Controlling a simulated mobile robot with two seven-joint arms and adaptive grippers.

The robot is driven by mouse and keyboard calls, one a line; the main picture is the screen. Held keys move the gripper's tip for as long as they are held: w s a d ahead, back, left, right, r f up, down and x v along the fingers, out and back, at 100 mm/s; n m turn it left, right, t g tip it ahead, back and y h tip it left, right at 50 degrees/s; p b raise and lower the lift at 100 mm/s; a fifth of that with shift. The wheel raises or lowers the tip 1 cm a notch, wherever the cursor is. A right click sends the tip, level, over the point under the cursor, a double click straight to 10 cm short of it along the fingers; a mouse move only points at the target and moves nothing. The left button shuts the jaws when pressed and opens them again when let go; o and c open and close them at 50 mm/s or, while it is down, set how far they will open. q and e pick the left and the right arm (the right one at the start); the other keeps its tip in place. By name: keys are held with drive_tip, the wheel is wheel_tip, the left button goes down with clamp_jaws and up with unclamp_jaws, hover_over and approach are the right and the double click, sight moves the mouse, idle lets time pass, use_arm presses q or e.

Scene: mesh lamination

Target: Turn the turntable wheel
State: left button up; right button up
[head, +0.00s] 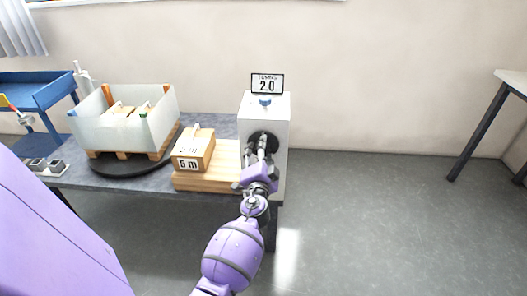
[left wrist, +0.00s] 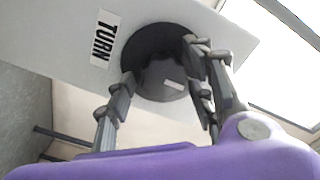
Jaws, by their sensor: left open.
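The wheel is a black disc (head: 251,141) on the front of a white box (head: 276,113). In the left wrist view the black wheel (left wrist: 145,42) has a grey round hub (left wrist: 160,82) with a small pale mark, and a "TURN" label (left wrist: 105,37) is beside it. My left gripper (head: 262,143) is at the wheel, its fingers apart. In the left wrist view its open fingers (left wrist: 162,82) stand on either side of the hub; I cannot tell whether they touch it. My right gripper is not in view.
A black turntable (head: 108,170) carries a pallet and a pale open-topped crate (head: 120,134) holding several items. A wooden box marked "5 m" (head: 187,163) sits on wooden boards (head: 215,183) left of the white box. A "2.0" sign (head: 267,84) tops it. Open floor lies to the right.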

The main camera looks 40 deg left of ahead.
use_arm(q)
drive_tip(key=shift+w+a, duration=0.25)
drive_tip(key=shift+w, duration=0.2)
drive_tip(key=shift+c, duration=0.3)
drive_tip(key=c, duration=1)
drive_tip(key=shift+f+m+b, duration=0.1)
drive_tip(key=shift+m+b, duration=0.3)
drive_tip(key=shift+m, duration=0.8)
drive_tip(key=shift+s+m, duration=0.1)
drive_tip(key=shift+m, duration=0.5)
drive_tip(key=shift+c, duration=0.2)
drive_tip(key=o, duration=1)
drive_tip(key=shift+c, duration=0.2)
drive_tip(key=shift+o, duration=0.7)
